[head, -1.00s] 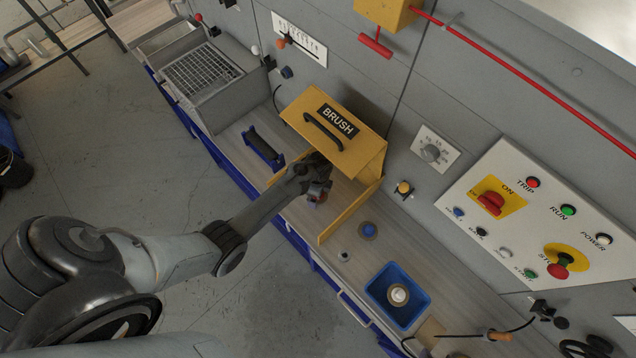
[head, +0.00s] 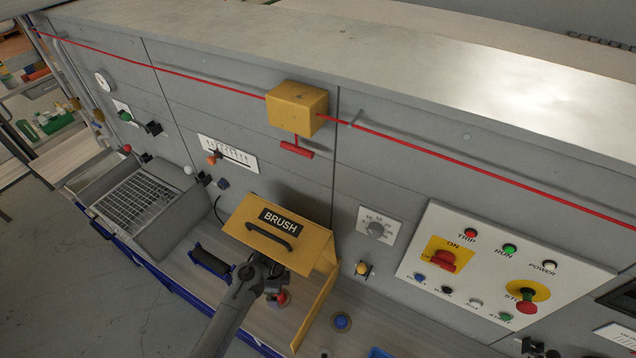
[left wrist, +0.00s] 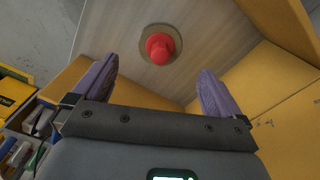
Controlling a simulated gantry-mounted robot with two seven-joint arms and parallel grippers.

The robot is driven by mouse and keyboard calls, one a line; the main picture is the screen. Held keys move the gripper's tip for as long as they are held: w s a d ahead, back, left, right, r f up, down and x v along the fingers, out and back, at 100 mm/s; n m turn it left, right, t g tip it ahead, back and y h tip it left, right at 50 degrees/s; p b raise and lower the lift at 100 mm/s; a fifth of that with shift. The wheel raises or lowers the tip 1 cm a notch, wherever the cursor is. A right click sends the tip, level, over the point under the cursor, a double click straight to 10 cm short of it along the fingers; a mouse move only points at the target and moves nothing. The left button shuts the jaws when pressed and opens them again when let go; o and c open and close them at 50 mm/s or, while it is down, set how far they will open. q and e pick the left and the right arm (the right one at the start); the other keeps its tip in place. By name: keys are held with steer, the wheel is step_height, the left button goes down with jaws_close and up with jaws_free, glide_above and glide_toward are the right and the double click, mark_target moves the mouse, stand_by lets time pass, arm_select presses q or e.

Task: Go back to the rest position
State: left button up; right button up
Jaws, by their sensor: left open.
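My left gripper (head: 274,286) reaches in under the front of the yellow BRUSH cover (head: 282,232) with its black handle. In the left wrist view the gripper (left wrist: 156,72) is open, its two purple fingers apart and nothing between them. A red mushroom button (left wrist: 160,47) on a round base stands on the wood-look bench just beyond the fingertips. The button also shows in the head view (head: 282,298), partly hidden by the gripper. Yellow side panels flank the gripper closely. My right gripper is not in view.
A grey wire-mesh tray (head: 138,200) is at the left. The switch panel (head: 490,265) with its red knobs is at the right. A yellow box with a red pull handle (head: 297,108) and a red cord cross the wall. A blue button (head: 342,321) sits on the bench.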

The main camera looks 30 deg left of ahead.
arm_select(q)
steer(key=shift+s+r+n, duration=0.25)
steer(key=shift+s+n, duration=0.15)
steer(key=shift+s, duration=0.15)
steer(key=s+d+r+n+t, duration=0.1)
steer(key=s+d+r+n, duration=0.1)
steer(key=s+r, duration=0.4)
steer(key=s+d+r+n+t, duration=0.1)
steer(key=s+d+r+n, duration=0.2)
steer(key=s+r+n, duration=0.2)
steer(key=s+d+r+n+t+p, duration=0.1)
steer(key=s+d+r+n, duration=0.2)
steer(key=s+r, duration=0.4)
steer(key=shift+s+r+n+t, duration=0.2)
steer(key=shift+s+n+t, duration=0.1)
steer(key=shift+s+n, duration=0.25)
steer(key=shift+w, duration=0.1)
steer(key=shift+c, duration=0.2)
